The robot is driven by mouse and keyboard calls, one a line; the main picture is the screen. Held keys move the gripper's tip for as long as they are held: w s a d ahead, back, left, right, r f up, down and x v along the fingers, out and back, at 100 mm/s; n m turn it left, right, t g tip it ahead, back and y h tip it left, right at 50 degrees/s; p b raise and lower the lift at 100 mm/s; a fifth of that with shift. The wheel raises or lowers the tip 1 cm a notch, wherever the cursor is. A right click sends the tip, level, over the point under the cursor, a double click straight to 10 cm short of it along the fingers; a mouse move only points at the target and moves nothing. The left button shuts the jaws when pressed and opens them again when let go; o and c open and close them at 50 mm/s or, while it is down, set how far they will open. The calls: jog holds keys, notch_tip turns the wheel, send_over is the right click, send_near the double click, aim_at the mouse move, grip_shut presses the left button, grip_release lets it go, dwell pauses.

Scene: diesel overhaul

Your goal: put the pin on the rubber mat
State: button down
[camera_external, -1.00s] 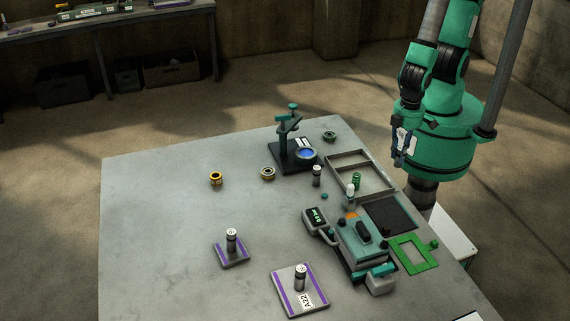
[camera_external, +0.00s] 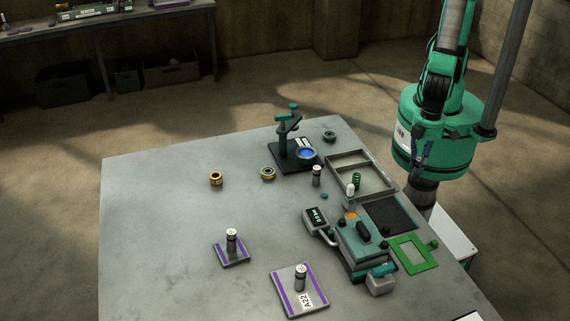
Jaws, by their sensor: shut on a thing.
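The rubber mat appears to be the flat dark square (camera_external: 388,213) on the right side of the grey table, and its surface looks bare. My gripper (camera_external: 423,152) is at the upper right, in front of my green base, above and beyond the table's right edge. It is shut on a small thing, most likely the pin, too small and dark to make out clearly. My gripper is apart from the mat, up and to the right of it in the picture.
A divided tray (camera_external: 372,182) lies behind the mat. A teal boxy device (camera_external: 358,245) and a green frame (camera_external: 414,256) stand in front of it. A dark stand (camera_external: 296,155) is at the back. Cylinders stand on two purple-striped plates (camera_external: 232,258).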

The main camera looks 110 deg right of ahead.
jog(key=shift+w, duration=0.1)
jog(key=w+a, duration=0.3)
jog(key=w, duration=0.1)
jog(key=w+a+f, duration=0.1)
jog(key=w+a, duration=0.6)
jog(key=w, duration=0.1)
jog(key=shift+a+f, duration=0.25)
jog(key=shift+a, duration=0.05)
jog(key=shift+f+b, duration=0.4)
jog(key=shift+f, duration=1.35)
jog(key=shift+f, duration=0.15)
jog(key=c, duration=1.5)
grip_release()
jog(key=shift+c, duration=0.2)
